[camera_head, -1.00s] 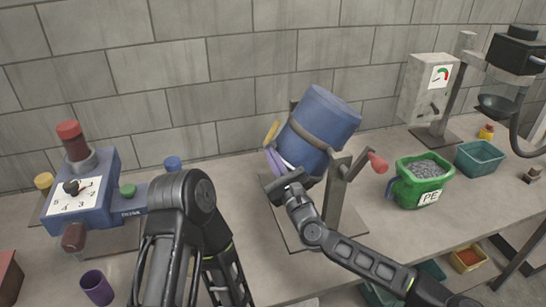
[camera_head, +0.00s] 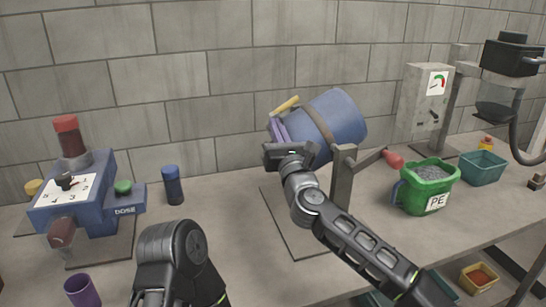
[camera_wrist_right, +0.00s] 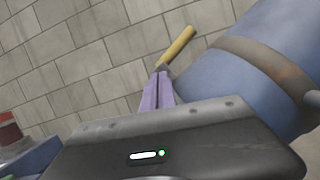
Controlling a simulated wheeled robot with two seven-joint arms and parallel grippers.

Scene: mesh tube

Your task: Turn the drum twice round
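The blue drum (camera_head: 338,117) with a brown band sits tilted in its stand (camera_head: 342,185). A crank with a red grip (camera_head: 393,159) comes off the stand's right side. A yellow handle (camera_head: 285,104) is at the drum's left end; it also shows in the right wrist view (camera_wrist_right: 178,47). My right gripper (camera_head: 277,130) is at that end, its purple fingers (camera_wrist_right: 158,92) closed together around the handle's short stem. The drum's far side is hidden. Of my left arm only a dark joint shows at the bottom; its gripper is out of view.
A blue dosing device (camera_head: 75,195) stands left, with a dark blue cylinder (camera_head: 172,185) and a purple cup (camera_head: 82,291) nearby. A green PE bucket (camera_head: 427,187) of grey pellets and a teal bin (camera_head: 482,167) stand right. The wall (camera_head: 215,80) is behind.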

